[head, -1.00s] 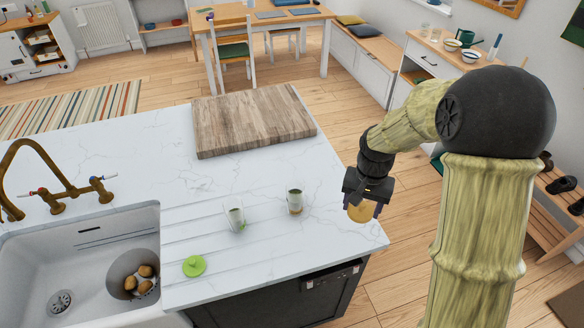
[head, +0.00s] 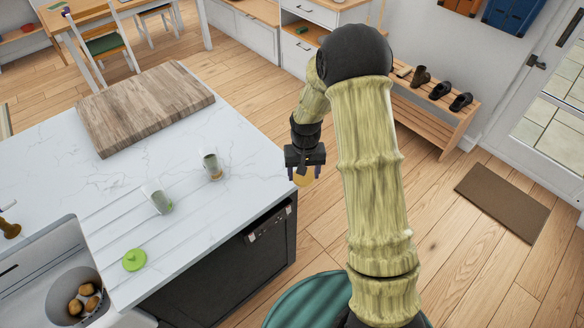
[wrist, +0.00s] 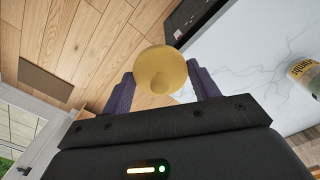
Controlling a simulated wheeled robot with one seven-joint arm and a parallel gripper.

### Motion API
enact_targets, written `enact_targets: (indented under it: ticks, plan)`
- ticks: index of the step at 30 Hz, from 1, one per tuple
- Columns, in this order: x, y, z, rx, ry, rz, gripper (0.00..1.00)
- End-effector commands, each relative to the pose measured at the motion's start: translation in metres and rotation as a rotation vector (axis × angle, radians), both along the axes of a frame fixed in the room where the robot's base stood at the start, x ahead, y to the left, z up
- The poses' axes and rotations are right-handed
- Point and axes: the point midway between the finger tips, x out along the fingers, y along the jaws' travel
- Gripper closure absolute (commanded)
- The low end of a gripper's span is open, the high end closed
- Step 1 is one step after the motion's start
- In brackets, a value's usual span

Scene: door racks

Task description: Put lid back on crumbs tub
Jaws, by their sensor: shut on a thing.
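My gripper (head: 304,168) is shut on a round yellow lid (head: 303,180) with a small knob. It holds the lid in the air just off the right edge of the counter; the lid also shows between my fingers in the wrist view (wrist: 162,68). A small open tub (head: 212,166) stands upright on the counter, left of my gripper. A second tub (head: 159,201) stands nearer the sink. In the wrist view a labelled tub (wrist: 303,74) is at the right edge; its lettering is too unclear to read surely. A green lid (head: 134,260) lies on the counter.
The white counter (head: 120,215) has a thick wooden board (head: 145,105) at the back and a sink (head: 35,270) with brown items in its strainer at the left. A dark appliance (head: 225,265) sits under the edge. Open wooden floor lies right of the counter, with a shoe bench (head: 435,110).

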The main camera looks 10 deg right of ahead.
Motion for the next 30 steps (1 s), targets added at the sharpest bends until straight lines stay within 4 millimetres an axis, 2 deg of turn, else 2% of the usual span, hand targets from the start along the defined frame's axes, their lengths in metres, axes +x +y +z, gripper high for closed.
enact_targets:
  ticks: [1, 6, 9, 12, 15, 18, 30]
  plan:
    - [0.001, -0.008, -0.017, 0.0, 0.004, -0.001, 0.61]
    - [0.006, -0.03, -0.074, 0.001, 0.003, 0.013, 0.61]
    - [0.007, -0.038, -0.105, 0.002, 0.002, 0.019, 0.61]
    - [0.008, -0.041, -0.127, 0.002, 0.0, 0.022, 0.61]
    - [0.008, -0.043, -0.139, 0.002, 0.0, 0.024, 0.61]
    - [0.008, -0.044, -0.144, 0.002, 0.0, 0.025, 0.61]
    - [0.008, -0.045, -0.142, 0.002, 0.0, 0.023, 0.61]
